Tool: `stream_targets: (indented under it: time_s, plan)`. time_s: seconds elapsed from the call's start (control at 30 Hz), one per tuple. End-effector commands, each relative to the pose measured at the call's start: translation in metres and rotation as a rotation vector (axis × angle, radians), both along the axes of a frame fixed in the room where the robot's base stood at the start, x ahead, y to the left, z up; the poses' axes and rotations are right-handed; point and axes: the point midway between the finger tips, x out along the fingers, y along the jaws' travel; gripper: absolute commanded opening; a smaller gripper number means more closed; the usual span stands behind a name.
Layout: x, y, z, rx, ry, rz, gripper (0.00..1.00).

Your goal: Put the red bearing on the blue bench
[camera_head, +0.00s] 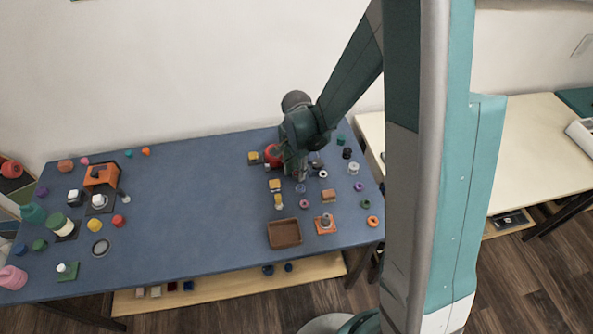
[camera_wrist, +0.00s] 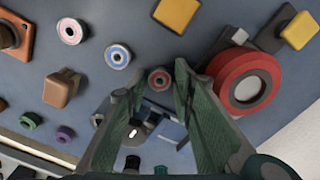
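A small red ring with a grey centre, which looks like the red bearing (camera_wrist: 159,79), shows between my fingertips in the wrist view. It appears to lie on the blue bench or just above it; I cannot tell which. My gripper (camera_wrist: 156,82) is open, with a gap on both sides of the ring. In the head view my gripper (camera_head: 297,174) is low over the right part of the blue bench (camera_head: 190,200), and the red bearing is not clearly visible there.
A large red ring-shaped part (camera_wrist: 248,85) is close to the right finger. White-rimmed bearings (camera_wrist: 118,56) and yellow blocks (camera_wrist: 177,14) lie around. A brown tray (camera_head: 284,233) stands at the bench's front. The bench's middle is clear. A cream table (camera_head: 530,150) is at right.

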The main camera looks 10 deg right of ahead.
Motion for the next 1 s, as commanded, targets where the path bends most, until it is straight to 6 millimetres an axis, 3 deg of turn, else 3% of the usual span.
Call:
stream_targets:
  time_s: [0.27,0.47,1.0]
  plan:
    - [0.0,0.0,0.004,0.0,0.0,0.0,0.25]
    - [0.0,0.0,0.02,0.0,0.0,0.0,0.25]
    - [0.0,0.0,0.09,0.0,0.0,0.0,0.25]
